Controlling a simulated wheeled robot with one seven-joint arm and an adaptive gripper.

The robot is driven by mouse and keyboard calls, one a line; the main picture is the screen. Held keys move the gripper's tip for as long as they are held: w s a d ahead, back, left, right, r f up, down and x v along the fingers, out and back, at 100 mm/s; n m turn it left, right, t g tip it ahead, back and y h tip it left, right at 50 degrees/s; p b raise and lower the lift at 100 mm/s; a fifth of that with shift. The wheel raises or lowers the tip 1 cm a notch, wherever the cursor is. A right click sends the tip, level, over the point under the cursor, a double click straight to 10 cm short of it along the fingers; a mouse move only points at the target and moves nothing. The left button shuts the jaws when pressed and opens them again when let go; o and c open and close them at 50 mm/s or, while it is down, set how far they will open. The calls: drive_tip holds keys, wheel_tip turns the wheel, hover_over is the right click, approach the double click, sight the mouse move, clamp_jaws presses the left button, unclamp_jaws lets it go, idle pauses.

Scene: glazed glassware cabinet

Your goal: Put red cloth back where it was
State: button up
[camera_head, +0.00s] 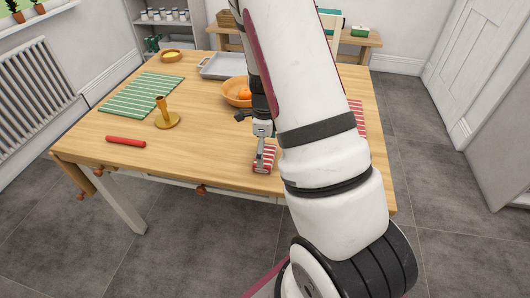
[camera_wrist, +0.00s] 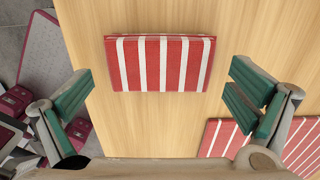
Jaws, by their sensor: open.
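The red cloth (camera_wrist: 160,63) is a folded rectangle with white stripes, lying flat on the wooden table. In the head view the red cloth (camera_head: 263,167) lies near the table's front edge, partly covered by my gripper (camera_head: 264,150). In the wrist view my gripper (camera_wrist: 158,88) is open, its green-padded fingers apart on either side of the cloth's lower edge. Nothing is between the fingers, and the cloth appears to lie on the table ahead of them.
A red-striped mat (camera_wrist: 293,140) lies to the right, mostly hidden behind my arm in the head view. A wooden bowl (camera_head: 236,93), grey tray (camera_head: 222,67), candle holder (camera_head: 167,120), green-striped mat (camera_head: 142,92) and red stick (camera_head: 125,141) stand or lie on the table (camera_head: 205,140).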

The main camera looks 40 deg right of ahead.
sight(265, 155)
wheel_tip(265, 155, up, 10)
drive_tip(key=p, duration=0.1)
drive_tip(key=s+a+r+n+t+y, duration=0.1)
drive_tip(key=s+a+r+n, duration=0.2)
drive_tip(key=a+r+n, duration=0.35)
drive_tip(key=s+a+r+n+t+y, duration=0.1)
drive_tip(key=s+a+r+n, duration=0.3)
drive_tip(key=a+r+n, duration=0.3)
drive_tip(key=s+a+r+n+h, duration=0.1)
drive_tip(key=s+a+r+n, duration=0.2)
drive_tip(key=s+n, duration=0.4)
drive_tip(key=s+a+r+n+t+h, duration=0.1)
drive_tip(key=s+a+r+n, duration=0.2)
drive_tip(key=s+n, duration=0.5)
drive_tip(key=shift+s, duration=0.25)
drive_tip(key=shift+r, duration=0.15)
drive_tip(key=shift+t, duration=0.6)
wheel_tip(265, 155, up, 5)
drive_tip(key=p, duration=0.3)
drive_tip(key=shift+f+p, duration=0.2)
drive_tip(key=shift+p, duration=0.15)
